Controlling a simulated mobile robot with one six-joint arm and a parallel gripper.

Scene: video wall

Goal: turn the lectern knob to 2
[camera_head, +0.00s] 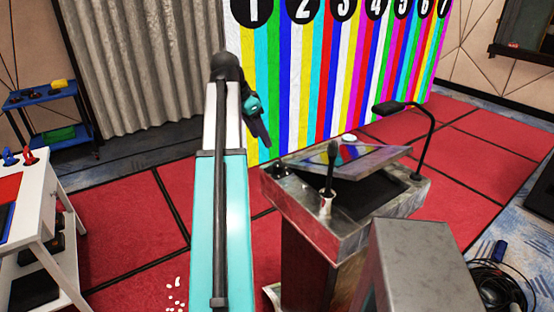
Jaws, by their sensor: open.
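The lectern (291,203) stands right of centre, with a grey metal top and a dark reddish body. A tilted panel with coloured patches (376,157) lies at its back edge, and a small white round piece (349,138) sits at the panel's far edge. I cannot tell whether this is the knob, and no pointer setting is readable. My gripper (263,131) is small and dark at the end of my arm, left of the lectern and in front of the striped wall. It is open and appears empty; its fingers are seen edge-on.
A dark upright stick in a white holder (326,202) and a black gooseneck lamp (424,135) rise from the lectern. A grey box (425,262) stands in front. The video wall (310,80) bears numbered stripes. A white table (40,215) is left. Cable coils (500,290) lie at right.

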